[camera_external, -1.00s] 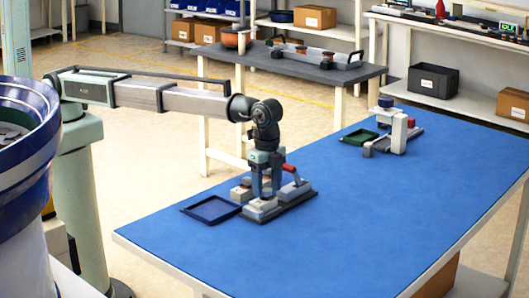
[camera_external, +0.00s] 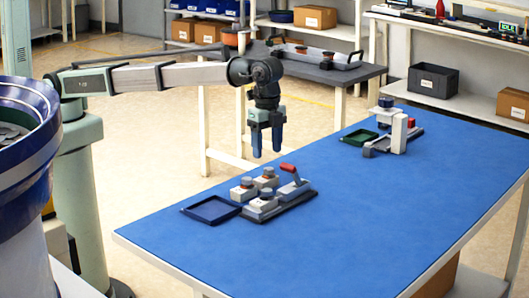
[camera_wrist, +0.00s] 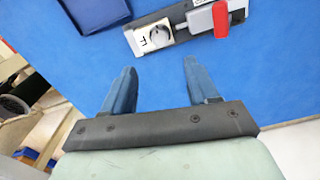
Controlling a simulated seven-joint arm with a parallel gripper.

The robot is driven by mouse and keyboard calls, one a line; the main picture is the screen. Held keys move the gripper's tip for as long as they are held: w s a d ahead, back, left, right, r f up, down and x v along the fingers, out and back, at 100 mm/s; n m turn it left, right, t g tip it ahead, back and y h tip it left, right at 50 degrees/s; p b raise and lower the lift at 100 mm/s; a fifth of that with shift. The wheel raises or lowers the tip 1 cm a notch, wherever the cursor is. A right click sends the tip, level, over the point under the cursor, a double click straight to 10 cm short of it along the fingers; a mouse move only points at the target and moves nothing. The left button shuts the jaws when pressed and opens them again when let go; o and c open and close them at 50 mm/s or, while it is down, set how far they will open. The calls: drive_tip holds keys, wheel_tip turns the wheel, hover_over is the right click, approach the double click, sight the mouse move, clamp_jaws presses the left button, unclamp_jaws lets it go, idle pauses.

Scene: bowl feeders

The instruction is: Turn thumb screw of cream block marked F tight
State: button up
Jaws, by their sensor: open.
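How tight the screw is cannot be told. My gripper (camera_external: 267,153) is open and empty, pointing down above and behind the blocks. In the wrist view its spread fingers (camera_wrist: 159,67) are apart from the marked block.
A red-handled clamp (camera_external: 288,169) stands at the plate's right end. A dark blue tray (camera_external: 212,210) lies left of the blocks. The front and right of the blue table (camera_external: 380,220) are clear.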

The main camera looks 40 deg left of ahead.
drive_tip(key=shift+r, duration=1.25)
